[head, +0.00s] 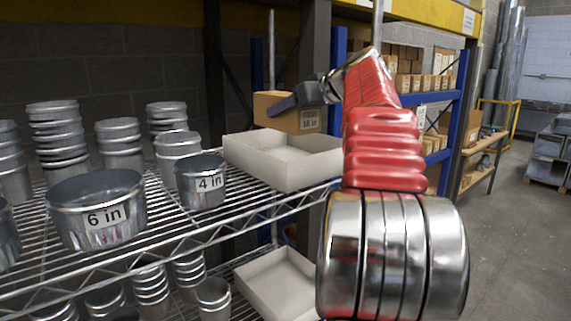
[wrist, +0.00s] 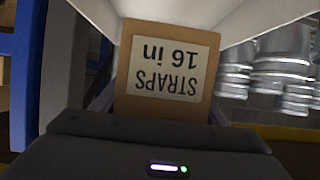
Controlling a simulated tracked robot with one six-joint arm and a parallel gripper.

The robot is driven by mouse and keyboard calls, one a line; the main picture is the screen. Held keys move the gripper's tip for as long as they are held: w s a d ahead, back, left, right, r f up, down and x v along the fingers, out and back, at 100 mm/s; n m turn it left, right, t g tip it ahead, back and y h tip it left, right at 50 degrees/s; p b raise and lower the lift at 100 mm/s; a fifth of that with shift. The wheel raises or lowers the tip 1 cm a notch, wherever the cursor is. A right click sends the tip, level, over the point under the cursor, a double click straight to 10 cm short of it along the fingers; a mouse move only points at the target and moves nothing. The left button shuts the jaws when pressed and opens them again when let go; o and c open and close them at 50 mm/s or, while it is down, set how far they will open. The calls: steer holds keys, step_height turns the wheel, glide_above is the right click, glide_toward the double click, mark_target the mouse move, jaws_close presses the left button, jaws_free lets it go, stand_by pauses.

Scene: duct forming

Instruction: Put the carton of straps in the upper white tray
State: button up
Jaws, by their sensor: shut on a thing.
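The carton of straps (head: 264,106) is a brown box with a white label. In the wrist view the carton (wrist: 165,105) fills the middle, its label reading "STRAPS 16 in" upside down. My gripper (head: 284,104) is shut on it, with a jaw along its side. The upper white tray (head: 262,170) sits on the upper wire shelf and looks empty. The carton shows just above the tray's far edge in the head view; whether it is over the tray or behind it I cannot tell. Pale surfaces, likely tray walls, show around the carton in the wrist view.
A lower white tray (head: 262,290) sits on the shelf below. A 4 in metal duct collar (head: 201,181) stands just left of the upper tray, and a 6 in collar (head: 97,210) farther left. Stacked collars fill the shelf's left part. A dark rack post (head: 313,65) rises behind the tray.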

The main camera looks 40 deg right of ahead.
mark_target(291, 129)
steer(key=shift+s+f, duration=0.1)
steer(key=shift+f, duration=2.75)
steer(key=shift+f, duration=2.1)
steer(key=o, duration=1.4)
steer(key=shift+f, duration=0.15)
steer(key=shift+c, duration=0.2)
steer(key=v, duration=1.2)
